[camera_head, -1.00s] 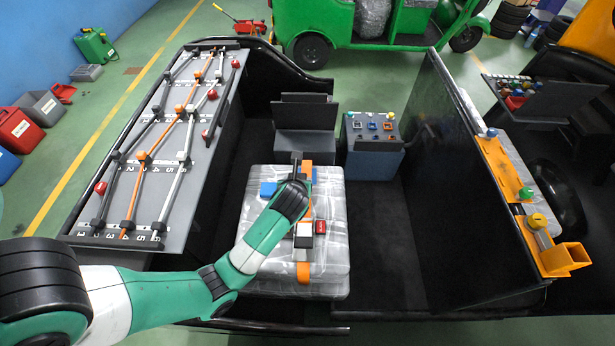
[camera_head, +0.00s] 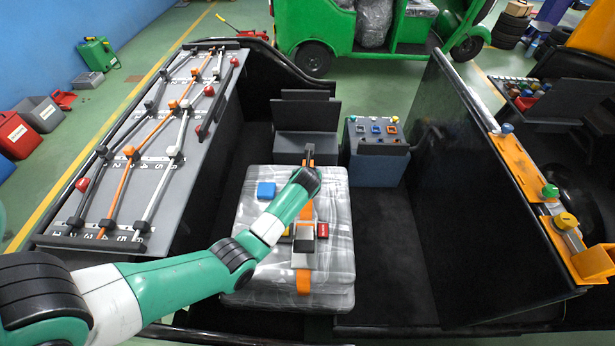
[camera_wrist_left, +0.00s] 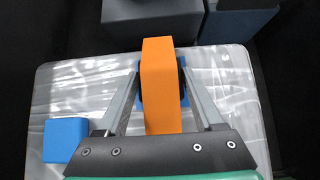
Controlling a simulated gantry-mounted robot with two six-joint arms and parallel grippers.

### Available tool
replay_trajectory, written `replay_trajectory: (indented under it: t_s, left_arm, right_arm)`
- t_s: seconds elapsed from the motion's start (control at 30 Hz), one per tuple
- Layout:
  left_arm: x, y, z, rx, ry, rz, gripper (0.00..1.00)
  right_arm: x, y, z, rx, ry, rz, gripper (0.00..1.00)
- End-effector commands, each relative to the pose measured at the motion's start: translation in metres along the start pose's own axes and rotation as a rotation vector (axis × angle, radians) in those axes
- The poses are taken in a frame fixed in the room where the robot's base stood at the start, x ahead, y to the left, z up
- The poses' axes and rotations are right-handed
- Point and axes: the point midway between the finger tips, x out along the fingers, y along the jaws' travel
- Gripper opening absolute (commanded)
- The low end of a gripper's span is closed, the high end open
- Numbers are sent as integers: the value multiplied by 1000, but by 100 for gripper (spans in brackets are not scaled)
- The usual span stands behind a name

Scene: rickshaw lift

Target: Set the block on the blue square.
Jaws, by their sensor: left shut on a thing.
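My left gripper (camera_wrist_left: 163,85) is shut on an orange block (camera_wrist_left: 160,75), an upright-looking long bar between its two fingers in the left wrist view. In the head view the gripper (camera_head: 308,156) is over the far part of the wrapped cushion, with the block's orange just showing; my wrist hides part of it. My right gripper is not in view.
A blue block (camera_head: 266,190) and a red block (camera_head: 322,230) lie on the wrapped cushion (camera_head: 338,262). A grey seat-like block (camera_head: 305,118) stands beyond the gripper. A tall dark panel (camera_head: 460,180) rises right of the box. Dark floor lies between cushion and panel.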

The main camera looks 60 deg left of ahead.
Motion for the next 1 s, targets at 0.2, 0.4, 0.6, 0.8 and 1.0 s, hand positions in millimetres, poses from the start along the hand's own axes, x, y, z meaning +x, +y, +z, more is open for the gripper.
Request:
replay_trajectory:
  t_s: [0.2, 0.4, 0.6, 0.8, 1.0]
  left_arm:
    - [-1, 0, 1, 0, -2, -1, 5]
    - [1, 0, -1, 0, -1, -1, 85]
    - [1, 0, -1, 0, -1, 0, 99]
    - [-1, 0, 1, -1, -2, -1, 99]
    - [-34, -1, 6, 0, -3, -3, 99]
  right_arm:
    - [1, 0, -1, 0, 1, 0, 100]
    - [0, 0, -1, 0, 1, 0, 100]
    - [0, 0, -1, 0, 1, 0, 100]
    - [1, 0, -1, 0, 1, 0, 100]
    - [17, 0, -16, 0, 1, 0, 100]
